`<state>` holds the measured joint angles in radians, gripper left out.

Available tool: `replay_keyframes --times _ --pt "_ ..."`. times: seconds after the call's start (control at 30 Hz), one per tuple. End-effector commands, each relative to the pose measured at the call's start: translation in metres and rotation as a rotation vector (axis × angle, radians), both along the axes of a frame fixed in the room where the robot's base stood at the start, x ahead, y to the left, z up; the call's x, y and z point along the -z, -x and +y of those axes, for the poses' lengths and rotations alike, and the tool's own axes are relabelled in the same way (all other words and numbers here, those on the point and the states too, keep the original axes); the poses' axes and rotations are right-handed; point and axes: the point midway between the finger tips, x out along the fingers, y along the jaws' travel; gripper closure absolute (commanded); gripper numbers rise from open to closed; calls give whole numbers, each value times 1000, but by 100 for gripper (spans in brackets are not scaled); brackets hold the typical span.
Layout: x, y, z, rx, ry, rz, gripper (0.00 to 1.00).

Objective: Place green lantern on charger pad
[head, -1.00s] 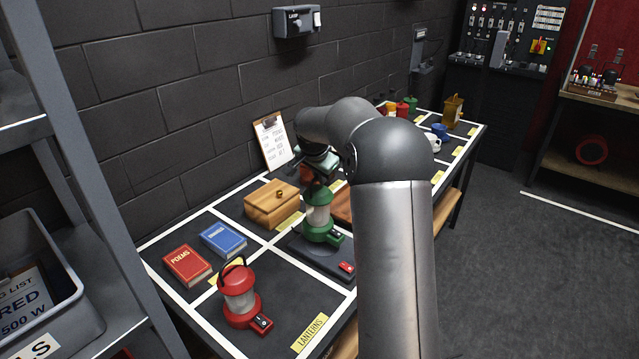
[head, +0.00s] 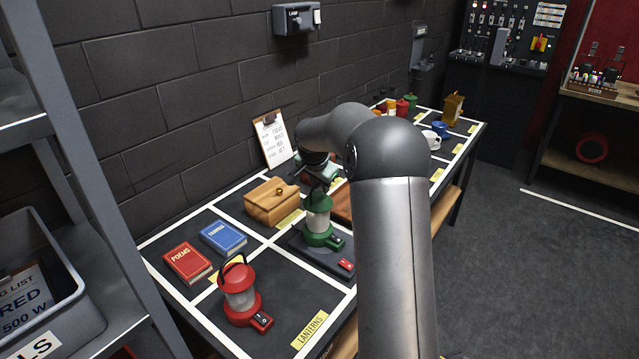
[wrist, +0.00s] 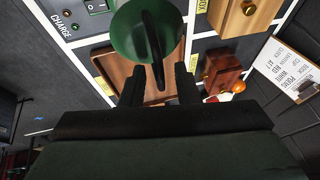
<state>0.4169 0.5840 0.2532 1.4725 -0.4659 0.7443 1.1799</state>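The green lantern (head: 318,222) stands upright on the dark charger pad (head: 345,264), which has a red switch at its front corner. My gripper (head: 320,178) is just above the lantern, around its top handle. In the wrist view, the lantern's green cap (wrist: 132,32) and dark looped handle show beyond the gripper (wrist: 159,88). The two fingers are apart, with the handle's end between them and a gap visible on both sides. Part of the pad, lettered CHARGE (wrist: 75,12), shows at top left. The lantern hides most of the pad's middle.
A red lantern (head: 240,290) stands nearer on the table. Red and blue books (head: 222,238) and a wooden box (head: 270,202) lie to the left. A wooden tray (wrist: 122,68) lies beside the pad. A clipboard (head: 273,140) leans against the wall.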

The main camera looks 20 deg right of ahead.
Motion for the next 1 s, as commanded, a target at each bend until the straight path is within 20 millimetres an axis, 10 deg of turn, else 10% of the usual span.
replay_keyframes --times 0.6,1.0 --pt "-99 36 28 0 1 -3 71" --pt "-110 48 39 -31 6 15 71"
